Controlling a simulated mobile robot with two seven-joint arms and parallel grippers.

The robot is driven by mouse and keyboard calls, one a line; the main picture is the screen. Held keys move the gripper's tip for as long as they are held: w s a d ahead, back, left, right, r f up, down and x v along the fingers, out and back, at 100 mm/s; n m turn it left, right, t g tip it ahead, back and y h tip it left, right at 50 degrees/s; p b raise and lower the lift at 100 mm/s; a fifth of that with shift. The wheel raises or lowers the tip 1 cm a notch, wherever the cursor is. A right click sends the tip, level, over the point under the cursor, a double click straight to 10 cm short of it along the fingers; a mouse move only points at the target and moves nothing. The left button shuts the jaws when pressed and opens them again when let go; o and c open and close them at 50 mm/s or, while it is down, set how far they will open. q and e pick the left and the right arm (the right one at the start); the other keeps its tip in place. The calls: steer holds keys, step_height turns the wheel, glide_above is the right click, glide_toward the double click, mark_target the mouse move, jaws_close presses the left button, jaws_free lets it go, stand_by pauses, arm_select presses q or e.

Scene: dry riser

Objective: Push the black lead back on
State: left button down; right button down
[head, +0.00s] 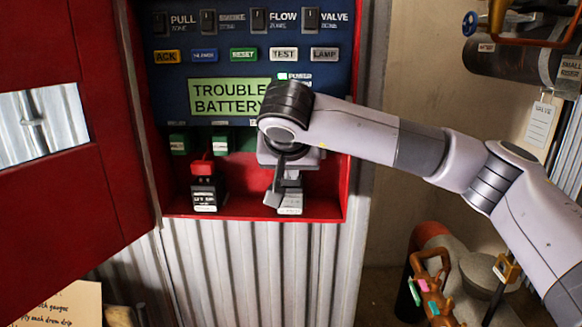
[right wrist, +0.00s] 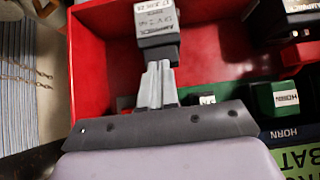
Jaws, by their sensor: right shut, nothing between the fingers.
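The black lead's plug (right wrist: 166,54) shows as a small dark piece by a grey labelled block (right wrist: 157,28) in the right wrist view. In the head view the block (head: 290,205) stands at the lower right of the red cabinet, and my gripper and wrist hide most of the plug. My right gripper (head: 273,193) is shut and empty. In the right wrist view its closed fingertips (right wrist: 158,66) are right at the black plug; I cannot tell whether they touch it. My left gripper is not in view.
A red plug (head: 202,167) sits on a similar labelled block (head: 204,195) to the left. Green terminals (head: 180,143) line the cabinet under the display (head: 230,95). The red cabinet wall (head: 348,185) bounds the right side; the open red door (head: 75,190) fills the left.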

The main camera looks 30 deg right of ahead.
steer(key=w+d+r+p+v, duration=0.1)
steer(key=r+p+v, duration=0.1)
steer(key=v, duration=1.1)
steer(key=shift+w, duration=0.45)
